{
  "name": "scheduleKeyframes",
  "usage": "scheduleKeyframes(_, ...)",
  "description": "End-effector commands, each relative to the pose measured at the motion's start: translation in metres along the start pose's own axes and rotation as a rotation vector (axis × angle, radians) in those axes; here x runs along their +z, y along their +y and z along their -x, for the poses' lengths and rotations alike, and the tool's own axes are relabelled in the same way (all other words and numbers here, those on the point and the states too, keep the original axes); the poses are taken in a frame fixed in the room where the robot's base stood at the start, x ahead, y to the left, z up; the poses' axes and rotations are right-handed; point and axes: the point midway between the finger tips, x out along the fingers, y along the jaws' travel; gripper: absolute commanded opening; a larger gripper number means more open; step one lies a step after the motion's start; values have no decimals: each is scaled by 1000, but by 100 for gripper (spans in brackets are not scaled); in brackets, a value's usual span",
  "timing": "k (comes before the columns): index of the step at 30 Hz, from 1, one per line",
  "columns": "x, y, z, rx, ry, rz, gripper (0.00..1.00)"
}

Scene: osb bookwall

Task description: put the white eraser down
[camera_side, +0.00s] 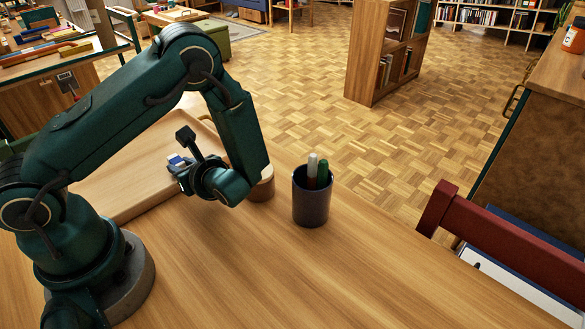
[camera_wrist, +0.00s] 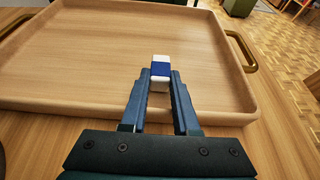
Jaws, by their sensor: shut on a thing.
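The white eraser (camera_wrist: 160,72) has a blue sleeve and sits between my gripper's fingertips in the wrist view. It also shows as a small white and blue piece in the side view (camera_side: 176,160). My gripper (camera_wrist: 160,84) is shut on the eraser. In the wrist view the eraser appears over the near part of a wooden tray (camera_wrist: 60,102). The tray also shows in the side view (camera_side: 120,212), behind my arm. I cannot tell how high the eraser is above the tray floor.
A dark cup (camera_side: 311,205) with a white and a green pen stands on the table right of the tray. A round wooden thing (camera_side: 263,188) is partly hidden behind my arm. The tray has brass handles (camera_wrist: 241,52). A dark red chair back (camera_side: 500,240) is at the right.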

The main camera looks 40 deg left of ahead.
Motion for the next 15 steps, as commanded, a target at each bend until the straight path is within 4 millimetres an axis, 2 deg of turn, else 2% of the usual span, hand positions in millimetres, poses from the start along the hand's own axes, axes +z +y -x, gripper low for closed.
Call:
scheduleKeyframes(11,-3,0,-1,0,-1,-1,0)
scheduleKeyframes(12,-3,0,-1,0,0,0,40)
scheduleKeyframes(13,-3,0,-1,0,0,0,52)
scheduleKeyframes(14,-3,0,-1,0,0,0,59)
scheduleKeyframes(15,-3,0,-1,0,0,0,59)
